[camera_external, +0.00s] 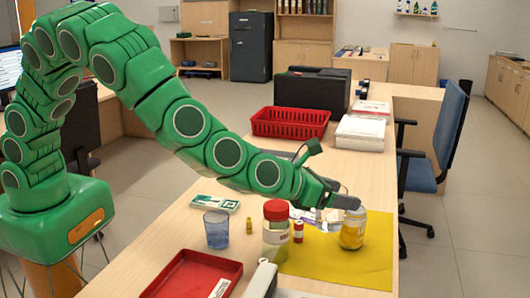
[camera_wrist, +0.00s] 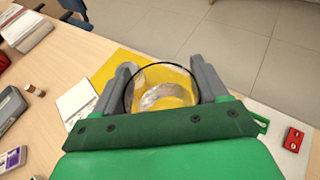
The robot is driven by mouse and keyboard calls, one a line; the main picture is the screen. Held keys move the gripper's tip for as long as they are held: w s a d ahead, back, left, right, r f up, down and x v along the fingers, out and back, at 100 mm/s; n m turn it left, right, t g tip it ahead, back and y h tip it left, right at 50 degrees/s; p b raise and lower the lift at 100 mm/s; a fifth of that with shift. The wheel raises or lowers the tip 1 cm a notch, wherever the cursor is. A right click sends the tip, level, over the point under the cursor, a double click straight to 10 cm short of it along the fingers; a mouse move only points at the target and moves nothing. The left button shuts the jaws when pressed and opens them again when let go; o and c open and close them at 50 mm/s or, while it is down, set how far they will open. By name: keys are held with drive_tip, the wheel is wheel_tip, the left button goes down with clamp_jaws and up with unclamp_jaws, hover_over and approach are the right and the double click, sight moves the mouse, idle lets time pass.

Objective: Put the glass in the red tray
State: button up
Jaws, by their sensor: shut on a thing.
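My gripper (camera_external: 346,207) is shut on a clear, round glass vessel (camera_external: 352,234) at the right side of the yellow mat (camera_external: 330,266). In the wrist view the vessel's round rim (camera_wrist: 160,66) sits between the two grey fingers. Yellow shows in the vessel; I cannot tell whether this is contents or the mat behind. I cannot tell whether it touches the mat. A bluish tumbler (camera_external: 216,230) stands upright on the counter, apart from my gripper. The shallow red tray (camera_external: 232,268) lies at the front left, with a white label and no objects visible inside.
A red-lidded jar (camera_external: 276,235) and a small red-capped bottle (camera_external: 298,232) stand between the held vessel and the red tray. A small yellow item (camera_external: 249,226) is beside the tumbler. A red basket (camera_external: 290,122) and paper stacks (camera_external: 360,132) lie farther back.

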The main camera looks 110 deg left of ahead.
drive_tip(key=s+d+n+g+y, duration=0.3)
drive_tip(key=s+d, duration=0.6)
drive_tip(key=s, duration=0.4)
drive_tip(key=n+g+y, duration=0.1)
drive_tip(key=n+g, duration=0.2)
hover_over(199, 285)
drive_tip(key=f, duration=0.1)
drive_tip(key=shift+t, duration=0.4)
drive_tip(key=shift+f, duration=6.7)
drive_tip(key=shift+f, duration=0.15)
drive_tip(key=o, duration=1.3)
drive_tip(key=shift+c, duration=0.2)
